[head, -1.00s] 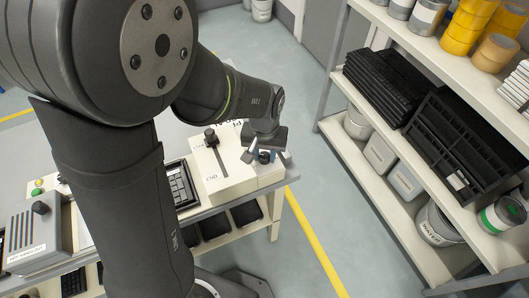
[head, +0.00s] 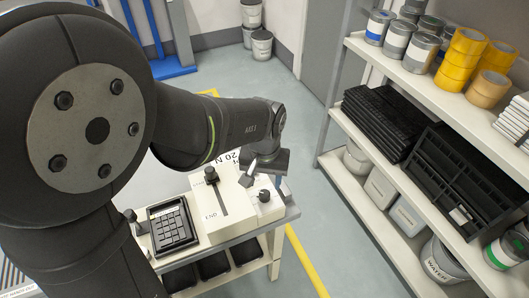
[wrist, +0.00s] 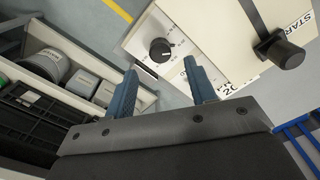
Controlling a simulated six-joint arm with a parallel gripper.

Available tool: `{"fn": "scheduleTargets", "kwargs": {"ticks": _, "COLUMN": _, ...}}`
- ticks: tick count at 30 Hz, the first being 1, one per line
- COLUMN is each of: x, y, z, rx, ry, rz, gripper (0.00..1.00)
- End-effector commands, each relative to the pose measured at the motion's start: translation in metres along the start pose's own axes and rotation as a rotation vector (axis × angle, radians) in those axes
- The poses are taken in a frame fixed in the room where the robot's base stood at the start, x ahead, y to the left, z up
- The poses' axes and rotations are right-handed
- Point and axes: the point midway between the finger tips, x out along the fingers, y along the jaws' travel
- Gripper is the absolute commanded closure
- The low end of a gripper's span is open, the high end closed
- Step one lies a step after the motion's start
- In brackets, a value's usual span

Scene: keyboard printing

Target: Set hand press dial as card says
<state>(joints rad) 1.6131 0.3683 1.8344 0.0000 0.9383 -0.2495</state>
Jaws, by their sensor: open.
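The black dial (head: 264,196) sits on the white panel at the right end of the hand press (head: 222,208). In the wrist view the dial (wrist: 160,50) shows small marks around it, too small to read; a light pointer mark lies toward the lever side. My gripper (head: 264,172) is open and empty, behind and above the dial, apart from it. Its two blue fingers (wrist: 160,70) show in the wrist view, with the dial beyond the gap between them. A white card (head: 236,158) reading "20 N" stands behind the press, partly hidden by my arm.
The press has a black lever knob (head: 211,174) at the far end of a slot, with "END" at the near end and "START" in the wrist view. A black-framed key tray (head: 174,228) is to the left. Shelves (head: 425,90) stand right, across open floor.

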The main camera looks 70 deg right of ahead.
Motion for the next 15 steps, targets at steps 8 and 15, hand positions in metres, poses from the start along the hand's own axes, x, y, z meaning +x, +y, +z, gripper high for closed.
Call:
{"fn": "scheduleTargets", "kwargs": {"ticks": 8, "x": -0.070, "y": 0.000, "z": -0.001, "rx": 0.000, "ry": 0.006, "rz": 0.002, "gripper": 0.49}}
{"fn": "scheduleTargets", "kwargs": {"ticks": 15, "x": -0.106, "y": 0.000, "z": -0.001, "rx": 0.000, "ry": 0.002, "rz": 0.001, "gripper": 0.49}}
